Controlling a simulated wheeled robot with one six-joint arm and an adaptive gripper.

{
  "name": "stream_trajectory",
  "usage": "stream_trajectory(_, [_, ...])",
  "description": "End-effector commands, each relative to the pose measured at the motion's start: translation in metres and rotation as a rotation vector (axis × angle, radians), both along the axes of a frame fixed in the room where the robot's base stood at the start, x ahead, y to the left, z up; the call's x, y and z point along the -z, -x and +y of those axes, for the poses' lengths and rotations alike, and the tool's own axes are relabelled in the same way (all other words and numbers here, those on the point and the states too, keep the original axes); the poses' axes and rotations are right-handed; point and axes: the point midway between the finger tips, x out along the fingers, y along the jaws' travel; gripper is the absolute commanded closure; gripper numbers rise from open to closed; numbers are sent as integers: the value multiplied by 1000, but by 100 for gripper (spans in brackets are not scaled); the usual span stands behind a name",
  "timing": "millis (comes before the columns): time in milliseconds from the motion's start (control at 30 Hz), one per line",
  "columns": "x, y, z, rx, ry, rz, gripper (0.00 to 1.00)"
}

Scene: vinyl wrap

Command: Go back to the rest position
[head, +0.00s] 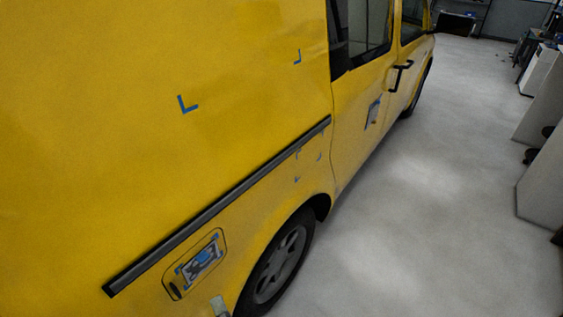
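My gripper does not clearly show in the head view. A small pale grey piece (220,306) pokes up at the bottom edge in front of the van, and I cannot tell what it is. The yellow van (110,180) fills the left and middle. Blue corner marks are on its side panel, one larger (187,105) and one smaller near the window (298,57), with several small ones lower by the rear wheel arch. A blue and white sticker (201,263) is on the fuel flap, low on the side. Another decal (373,112) is on the front door.
A dark rail (220,205) runs along the van's side. The rear wheel (279,262) is at the bottom middle. The grey floor (430,200) to the right of the van is clear. Pale cabinets (541,105) and desks line the right edge.

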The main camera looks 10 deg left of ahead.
Motion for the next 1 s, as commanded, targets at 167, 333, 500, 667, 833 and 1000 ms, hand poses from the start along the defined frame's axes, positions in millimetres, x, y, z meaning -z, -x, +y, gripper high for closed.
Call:
stream_trajectory(167, [7,-1,-14,17,30,-16,65])
stream_trajectory(333, [31,2,-72,86,167,-97,65])
stream_trajectory(500, [53,17,-146,171,365,-200,65])
stream_trajectory(667, [66,42,-208,243,557,-277,65])
stream_trajectory(833, [72,78,-265,308,768,-339,65])
stream_trajectory(1000, [69,119,-310,359,985,-382,65])
